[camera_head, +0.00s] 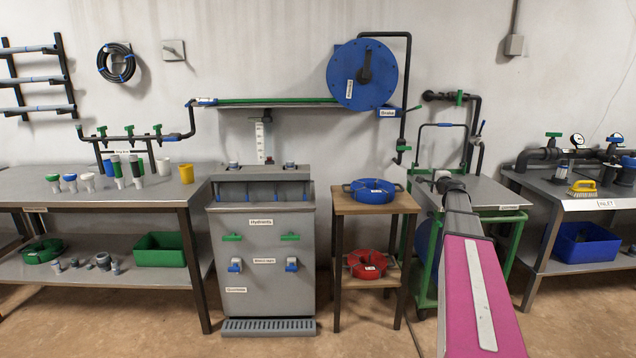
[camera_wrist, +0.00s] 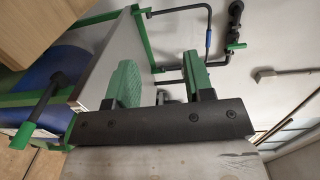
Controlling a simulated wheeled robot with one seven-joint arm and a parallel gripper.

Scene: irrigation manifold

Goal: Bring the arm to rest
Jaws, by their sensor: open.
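My arm (camera_head: 478,285), with a pink link and a pale stripe, reaches forward from the lower right of the head view. Its dark wrist end is over the grey-topped green cart (camera_head: 505,194). In the wrist view my gripper (camera_wrist: 162,80) shows two green fingers set apart, with nothing held between them. The cart's grey top (camera_wrist: 112,62) and green frame lie to the left of the fingers in that tilted view. Whether the gripper touches the cart cannot be told; in the head view the fingers are mostly hidden by the wrist.
A wooden stand (camera_head: 375,205) with a blue coil (camera_head: 373,191) and a red coil (camera_head: 367,264) stands left of the arm. A right bench (camera_head: 560,200) carries pipes and a yellow brush (camera_head: 582,188). Dark pipes rise behind the cart. The floor in front is open.

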